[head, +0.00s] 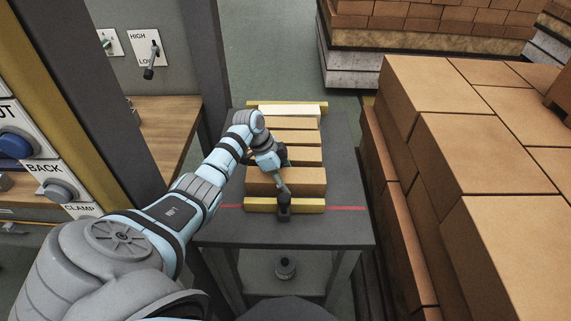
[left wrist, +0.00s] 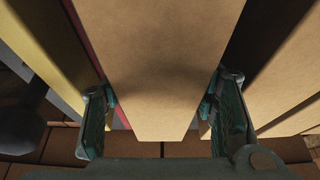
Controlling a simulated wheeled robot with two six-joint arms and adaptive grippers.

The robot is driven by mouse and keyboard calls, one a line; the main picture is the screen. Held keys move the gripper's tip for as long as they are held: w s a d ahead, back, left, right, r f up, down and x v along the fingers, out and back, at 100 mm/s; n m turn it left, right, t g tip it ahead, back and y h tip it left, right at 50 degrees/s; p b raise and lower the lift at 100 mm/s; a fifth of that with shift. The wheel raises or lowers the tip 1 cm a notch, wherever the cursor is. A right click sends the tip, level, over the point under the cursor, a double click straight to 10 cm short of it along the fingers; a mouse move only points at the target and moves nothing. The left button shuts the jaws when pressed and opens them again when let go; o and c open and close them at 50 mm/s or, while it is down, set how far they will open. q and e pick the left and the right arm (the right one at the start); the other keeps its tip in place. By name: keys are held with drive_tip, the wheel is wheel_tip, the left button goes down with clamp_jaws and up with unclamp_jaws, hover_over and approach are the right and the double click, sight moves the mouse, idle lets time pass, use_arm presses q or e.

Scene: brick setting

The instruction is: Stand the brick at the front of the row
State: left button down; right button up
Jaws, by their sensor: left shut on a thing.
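A row of several tan bricks (head: 290,138) runs back on a grey table, with gaps between them, and a paler one (head: 292,110) lies at the far end. The front brick (head: 300,182) stands just behind a yellow bar (head: 262,205). My left gripper (head: 281,160) is over this front end of the row. In the left wrist view its two fingers (left wrist: 160,110) are shut on the front brick (left wrist: 155,60), one at each side. Its underside is hidden. My right gripper is not in view.
A dark handle (head: 284,208) sits at the yellow bar. A red line (head: 345,207) crosses the grey table (head: 330,230). Large brick stacks (head: 450,150) stand close on the right. A panel with a lever (head: 150,60) and knobs is at left. The table's front strip is clear.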

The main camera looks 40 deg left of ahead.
use_arm(q)
drive_tip(key=c, duration=0.9)
unclamp_jaws()
drive_tip(key=shift+c, duration=0.2)
drive_tip(key=shift+r, duration=0.1)
